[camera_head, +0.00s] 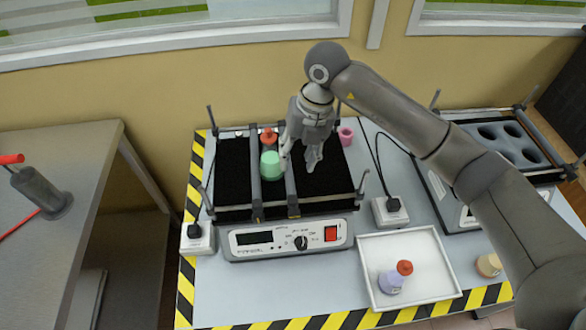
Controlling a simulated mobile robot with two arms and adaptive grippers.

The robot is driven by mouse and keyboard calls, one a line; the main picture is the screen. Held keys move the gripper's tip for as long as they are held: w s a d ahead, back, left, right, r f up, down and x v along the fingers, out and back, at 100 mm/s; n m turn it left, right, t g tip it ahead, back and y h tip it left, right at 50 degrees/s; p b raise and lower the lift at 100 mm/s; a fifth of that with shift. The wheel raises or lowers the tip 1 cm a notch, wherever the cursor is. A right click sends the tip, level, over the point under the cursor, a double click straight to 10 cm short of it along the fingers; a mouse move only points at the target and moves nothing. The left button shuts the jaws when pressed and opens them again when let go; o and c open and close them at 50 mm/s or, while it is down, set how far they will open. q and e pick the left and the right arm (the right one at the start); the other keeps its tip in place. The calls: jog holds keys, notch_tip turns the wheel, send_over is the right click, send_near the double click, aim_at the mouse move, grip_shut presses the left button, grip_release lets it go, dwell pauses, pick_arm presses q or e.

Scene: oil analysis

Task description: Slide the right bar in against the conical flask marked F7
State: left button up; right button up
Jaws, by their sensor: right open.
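A conical flask (270,168) with mint-green contents and a red stopper stands on the black mat of the shaker (228,180), between two grey bars. Its F7 mark is not legible. The left bar (256,200) runs front to back close to the flask's left side. The right bar (292,202) runs along the flask's right side; whether it touches the flask cannot be told. My right gripper (311,162) is open and points down just right of the right bar, over the mat, with nothing between its fingers. My left gripper is not in view.
A white tray (440,270) holds a purple flask (391,282) with a red stopper. A pink object (345,136) stands behind the shaker's right side. A second device with round wells (489,132) is at right. Posts stand at the shaker's corners. A grey side table is at left.

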jog(key=shift+d+r, duration=0.2)
jog(key=shift+r, duration=0.8)
jog(key=shift+d+r, duration=0.2)
jog(key=shift+r, duration=0.75)
